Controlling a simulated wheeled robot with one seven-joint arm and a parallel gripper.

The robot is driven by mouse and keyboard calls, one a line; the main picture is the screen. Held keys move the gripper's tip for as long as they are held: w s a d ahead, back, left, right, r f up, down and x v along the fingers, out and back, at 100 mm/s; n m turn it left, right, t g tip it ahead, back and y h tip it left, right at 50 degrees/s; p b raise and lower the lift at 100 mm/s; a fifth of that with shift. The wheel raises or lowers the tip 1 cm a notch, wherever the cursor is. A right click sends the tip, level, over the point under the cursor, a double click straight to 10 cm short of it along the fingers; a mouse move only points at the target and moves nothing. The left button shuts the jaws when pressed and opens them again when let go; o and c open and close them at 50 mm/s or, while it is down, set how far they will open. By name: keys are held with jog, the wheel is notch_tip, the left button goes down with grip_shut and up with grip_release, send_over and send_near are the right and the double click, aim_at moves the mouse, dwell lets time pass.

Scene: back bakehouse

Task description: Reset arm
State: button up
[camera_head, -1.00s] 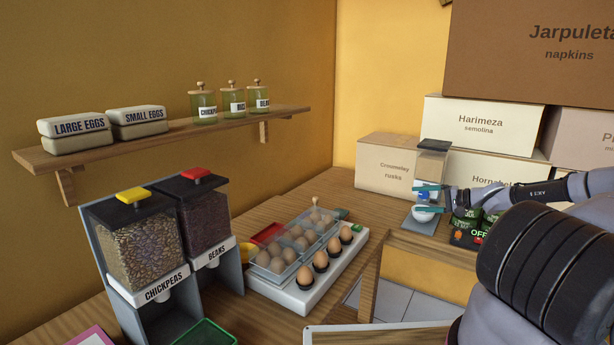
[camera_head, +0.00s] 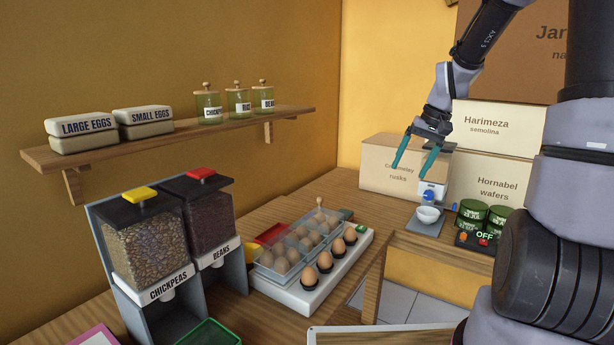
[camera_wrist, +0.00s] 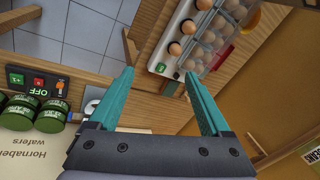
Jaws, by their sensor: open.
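My gripper (camera_head: 411,166) is open and empty, with its teal fingers pointing down. In the head view it hangs in the air in front of the Croomelay rusks box (camera_head: 377,183), above and left of a small dispenser with a white cup (camera_head: 428,214). In the wrist view the two teal fingers (camera_wrist: 158,85) are spread apart with nothing between them. My arm rises from the gripper toward the top of the head view.
An egg tray (camera_head: 300,297) with several eggs stands on the counter, beside the chickpeas dispenser (camera_head: 145,245) and beans dispenser (camera_head: 208,215). Green cans (camera_head: 471,213) stand by an OFF switch panel (camera_head: 478,241). Stacked boxes, including Harimeza semolina (camera_head: 490,128), fill the back right. A wall shelf (camera_head: 180,137) holds jars.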

jog(key=s+a+r+m+t, duration=0.1)
jog(key=s+r+t, duration=0.1)
jog(key=s+r, duration=0.6)
jog(key=s+a+r+m+t+h, duration=0.1)
jog(key=s+r+t, duration=0.2)
jog(key=s+r, duration=0.5)
jog(key=s, duration=0.5)
jog(key=shift+s+a, duration=0.3)
